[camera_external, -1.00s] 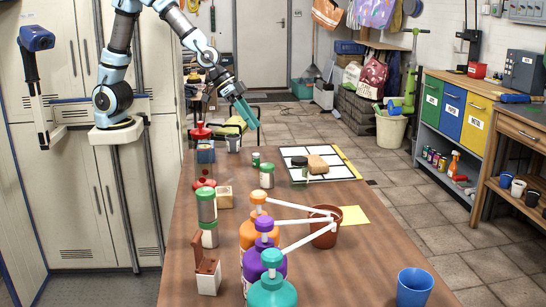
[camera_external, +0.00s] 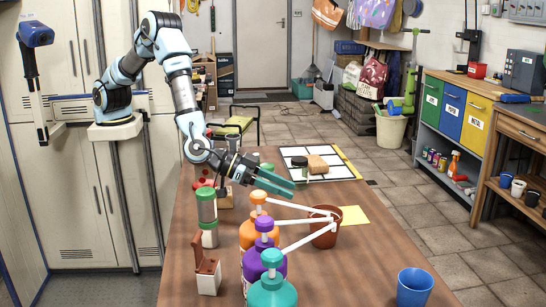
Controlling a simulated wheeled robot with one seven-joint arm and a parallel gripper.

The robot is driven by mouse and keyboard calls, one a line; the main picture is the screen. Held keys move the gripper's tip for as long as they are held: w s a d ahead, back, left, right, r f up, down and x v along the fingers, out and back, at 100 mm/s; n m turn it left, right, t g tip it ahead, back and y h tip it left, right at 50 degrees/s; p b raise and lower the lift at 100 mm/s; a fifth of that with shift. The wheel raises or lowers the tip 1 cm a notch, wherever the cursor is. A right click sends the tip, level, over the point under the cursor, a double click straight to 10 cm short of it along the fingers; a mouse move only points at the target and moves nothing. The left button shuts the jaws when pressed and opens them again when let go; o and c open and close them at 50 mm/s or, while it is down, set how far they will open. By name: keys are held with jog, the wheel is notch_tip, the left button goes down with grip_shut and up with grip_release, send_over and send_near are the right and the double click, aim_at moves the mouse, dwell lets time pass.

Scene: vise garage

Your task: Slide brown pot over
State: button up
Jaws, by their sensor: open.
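The brown pot (camera_external: 324,232) stands upright on the wooden table, right of the pump bottles. The ends of white spouts reach its rim area; I cannot tell whether they touch it. A yellow sheet (camera_external: 353,216) lies flat just behind and right of the pot. My gripper (camera_external: 284,182) is above the table, behind and to the left of the pot and apart from it. Its green fingers point right and are open, with nothing seen between them.
Orange (camera_external: 254,228), purple (camera_external: 261,251) and teal (camera_external: 272,288) pump bottles stand left of the pot. A blue cup (camera_external: 414,287) is at the front right. Behind is a gridded board (camera_external: 340,171) with a tan block (camera_external: 317,163). The table's right front is mostly clear.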

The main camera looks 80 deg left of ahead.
aim_at(331, 209)
jog(key=shift+f, duration=0.25)
jog(key=p+x, duration=0.3)
jog(key=x, duration=0.7)
jog(key=shift+w+f, duration=0.2)
jog(key=shift+w, duration=0.15)
grip_shut()
dwell(0.5)
